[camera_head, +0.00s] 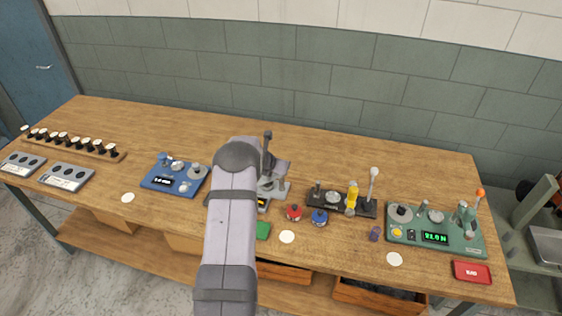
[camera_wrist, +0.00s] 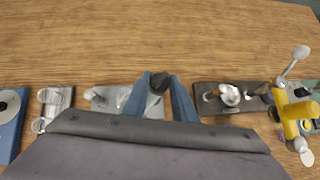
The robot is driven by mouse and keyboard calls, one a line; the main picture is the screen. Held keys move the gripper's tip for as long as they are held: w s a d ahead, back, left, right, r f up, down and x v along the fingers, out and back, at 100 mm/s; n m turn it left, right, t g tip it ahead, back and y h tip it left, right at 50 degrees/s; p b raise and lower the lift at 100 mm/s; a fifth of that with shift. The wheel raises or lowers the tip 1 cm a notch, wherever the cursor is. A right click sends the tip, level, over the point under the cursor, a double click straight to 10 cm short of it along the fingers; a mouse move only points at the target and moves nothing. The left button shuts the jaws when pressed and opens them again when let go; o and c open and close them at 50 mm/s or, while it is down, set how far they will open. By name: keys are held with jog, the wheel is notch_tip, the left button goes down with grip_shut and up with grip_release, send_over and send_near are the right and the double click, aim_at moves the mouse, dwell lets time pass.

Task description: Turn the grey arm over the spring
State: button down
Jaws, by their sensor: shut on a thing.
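My gripper (camera_wrist: 160,79) is in the wrist view, its two blue-grey fingers closed on either side of a dark round knob (camera_wrist: 159,81). The knob stands over a grey device (camera_wrist: 108,99), which is partly hidden by the fingers and my wrist. In the head view, the grey device (camera_head: 271,188) stands just right of my arm, with a dark upright post (camera_head: 267,143) above it. My arm hides its left part. I cannot clearly make out the spring or how the grey arm lies over it.
A blue device (camera_head: 174,178) stands left of my arm. To the right are red (camera_head: 293,212) and blue (camera_head: 320,217) knobs, a dark base with a yellow handle (camera_head: 352,197), and a green device (camera_head: 437,238). The wooden table (camera_head: 330,150) is clear behind them.

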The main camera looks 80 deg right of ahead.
jog(key=shift+w+f+m+g+b, duration=0.1)
jog(key=shift+w+m+g+b, duration=0.1)
jog(key=shift+m+g, duration=0.25)
jog(key=shift+w+f+m+g+b, duration=0.1)
jog(key=shift+m+g+b, duration=0.15)
jog(key=shift+m, duration=0.3)
jog(key=m+g+y+b, duration=0.1)
jog(key=m+b, duration=0.1)
jog(key=shift+d+f+b, duration=0.1)
jog(key=shift+b, duration=0.25)
jog(key=m+g+b, duration=0.1)
jog(key=b, duration=0.2)
jog(key=shift+m+g+y+b, duration=0.3)
jog(key=shift+y+b, duration=0.1)
jog(key=shift+r+m+b, duration=0.25)
jog(key=shift+m+b, duration=0.15)
jog(key=shift+b, duration=0.4)
jog(key=shift+r, duration=0.1)
jog(key=c, duration=1.5)
grip_release()
jog(key=shift+o, duration=0.2)
jog(key=shift+w, duration=0.1)
